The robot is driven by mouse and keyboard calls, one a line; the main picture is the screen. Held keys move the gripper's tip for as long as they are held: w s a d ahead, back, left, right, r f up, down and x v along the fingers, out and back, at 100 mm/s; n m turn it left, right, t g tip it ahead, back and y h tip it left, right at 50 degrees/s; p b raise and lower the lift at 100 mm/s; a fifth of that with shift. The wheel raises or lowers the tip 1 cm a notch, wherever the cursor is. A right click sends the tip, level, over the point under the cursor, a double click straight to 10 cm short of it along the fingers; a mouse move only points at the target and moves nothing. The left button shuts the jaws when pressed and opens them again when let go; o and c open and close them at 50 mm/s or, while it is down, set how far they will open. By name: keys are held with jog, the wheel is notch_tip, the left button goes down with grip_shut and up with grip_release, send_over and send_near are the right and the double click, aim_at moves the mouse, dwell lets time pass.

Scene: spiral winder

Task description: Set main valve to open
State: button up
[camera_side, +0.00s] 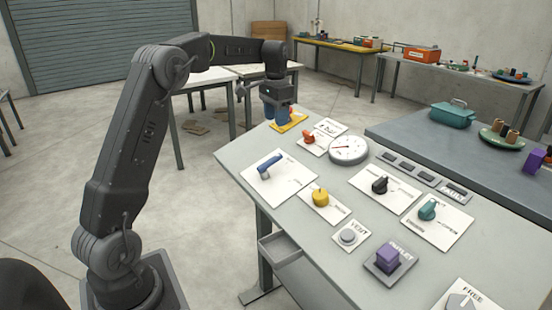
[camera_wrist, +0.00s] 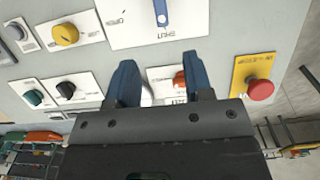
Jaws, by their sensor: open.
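A blue lever (camera_side: 269,165) lies on a white plate (camera_side: 292,176) on the left part of the panel. Its end (camera_wrist: 161,12) shows at the top of the wrist view, beside small lettering that seems to read open and shut. It points toward the lower label there. I cannot read "main valve" on any plate. A teal knob (camera_side: 428,209) on another plate also has lettering like "open" beside it. My gripper (camera_side: 268,116) is open and empty, above the panel's far left edge, apart from the lever. Its two blue fingers (camera_wrist: 158,68) show in the wrist view.
A red button (camera_wrist: 260,90) on a yellow plate, an orange knob (camera_side: 309,137) and a round gauge (camera_side: 349,149) are near my gripper. Yellow (camera_side: 321,197) and black (camera_side: 380,185) knobs and a purple block (camera_side: 387,257) stand on the panel. Space above it is clear.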

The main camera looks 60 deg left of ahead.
aim_at(276, 156)
notch_tip(276, 156, down, 14)
jog(key=shift+a, duration=0.1)
dwell(0.5)
grip_shut()
dwell(0.3)
